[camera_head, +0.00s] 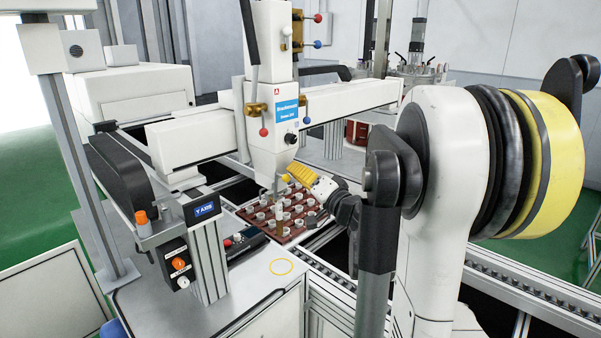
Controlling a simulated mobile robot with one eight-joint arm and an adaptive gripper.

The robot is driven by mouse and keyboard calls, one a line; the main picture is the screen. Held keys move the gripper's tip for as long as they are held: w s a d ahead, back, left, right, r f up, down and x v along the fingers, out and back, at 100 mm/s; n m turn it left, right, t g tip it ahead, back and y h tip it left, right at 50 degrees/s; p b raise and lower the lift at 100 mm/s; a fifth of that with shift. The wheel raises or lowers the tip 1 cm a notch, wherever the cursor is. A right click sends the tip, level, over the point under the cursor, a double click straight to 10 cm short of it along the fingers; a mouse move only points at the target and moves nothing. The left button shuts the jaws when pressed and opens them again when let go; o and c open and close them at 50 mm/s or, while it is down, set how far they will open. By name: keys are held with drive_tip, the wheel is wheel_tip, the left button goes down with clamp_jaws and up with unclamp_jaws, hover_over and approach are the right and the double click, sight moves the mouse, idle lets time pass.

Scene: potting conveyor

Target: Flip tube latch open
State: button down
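The white dispensing head (272,118) hangs from the gantry over a dark red tray of small round parts (255,212). Red and blue ball-ended levers stick out of its sides, including a red ball (264,131) and a blue ball (306,121). A small yellow knob (285,178) shows near its lower tip. I cannot tell which piece is the tube latch. My arm comes in from the right, and my gripper (301,174), with yellow parts, is at the right of the head's lower tip. Its fingers are too small to tell open from shut, or whether they touch anything.
A white gantry beam (355,97) crosses behind the head. A control post with an orange button (178,264) stands at front left, beside a grey upright post (85,165). A conveyor rail (510,275) runs at lower right.

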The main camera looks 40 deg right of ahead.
drive_tip(key=shift+a+r, duration=0.2)
drive_tip(key=shift+a, duration=0.35)
drive_tip(key=shift+a+r, duration=0.2)
drive_tip(key=shift+a, duration=0.35)
drive_tip(key=shift+s+a, duration=0.1)
drive_tip(key=s+f, duration=0.1)
drive_tip(key=s, duration=1.1)
drive_tip(key=shift+a+f, duration=0.2)
drive_tip(key=shift+a, duration=0.2)
drive_tip(key=shift+w, duration=0.1)
